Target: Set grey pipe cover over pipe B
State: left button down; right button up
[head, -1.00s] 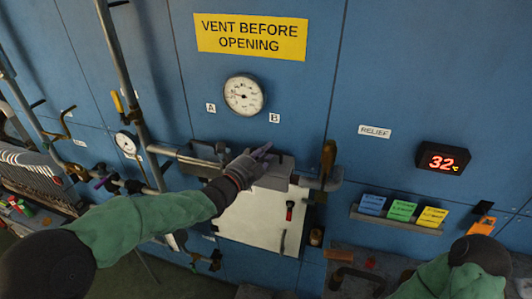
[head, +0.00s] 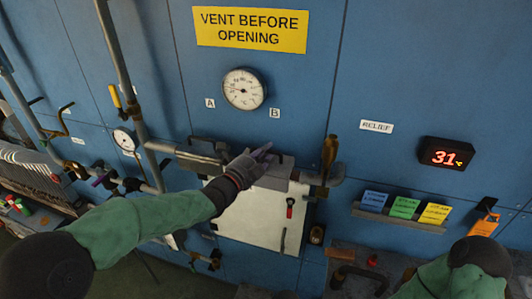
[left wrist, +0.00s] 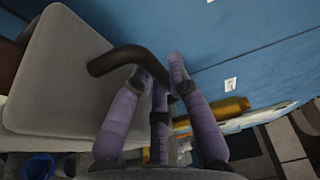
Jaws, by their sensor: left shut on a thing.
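The grey pipe cover (head: 272,181) is a box with a black bar handle, at pipe height on the blue wall below label B (head: 275,113). My left gripper (head: 258,157), a dark glove with purple fingers, is shut on this handle. In the left wrist view the cover (left wrist: 65,75) fills the left side, its bent black handle between the purple fingers (left wrist: 158,80). Pipe B is mostly hidden behind the cover; a pipe end (head: 330,180) shows to its right. I cannot tell whether the cover touches the pipe. My right gripper is out of view.
A brass-coloured valve handle (head: 329,155) stands just right of the cover. A pipe fitting (head: 190,156) lies to its left, below label A (head: 210,103). A white panel (head: 255,220) is below. A card rack (head: 400,214) and red display (head: 446,155) are farther right.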

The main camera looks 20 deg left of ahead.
pick_arm(q)
jog(key=c, duration=1.1)
grip_release()
jog(key=shift+s, duration=0.1)
jog(key=v, duration=1.2)
jog(key=d+f+n+g+y+b, duration=0.15)
jog(key=f+n+g, duration=0.4)
jog(key=f, duration=1.05)
jog(key=d+f+n+g+y+b, duration=0.1)
jog(key=d+f+n+g+b, duration=0.15)
jog(key=f+n, duration=0.95)
jog(key=s+d+f+n+g+b, duration=0.1)
jog(key=s+d+f+n+g, duration=0.1)
jog(key=s+f, duration=0.4)
jog(key=s+d+f+n+g+b, duration=0.1)
jog(key=s+d+f+n+g, duration=0.1)
jog(key=s+f, duration=0.5)
jog(key=s+d+f+n+g+b, duration=0.1)
jog(key=s+d+f+n+g, duration=0.2)
jog(key=s+f, duration=0.4)
jog(key=shift+d+f+g+b, duration=0.2)
jog(key=shift+f+g, duration=0.2)
jog(key=shift+f, duration=2)
jog(key=shift+d+f+g+b, duration=0.2)
jog(key=shift+f+g, duration=0.2)
jog(key=shift+f, duration=2)
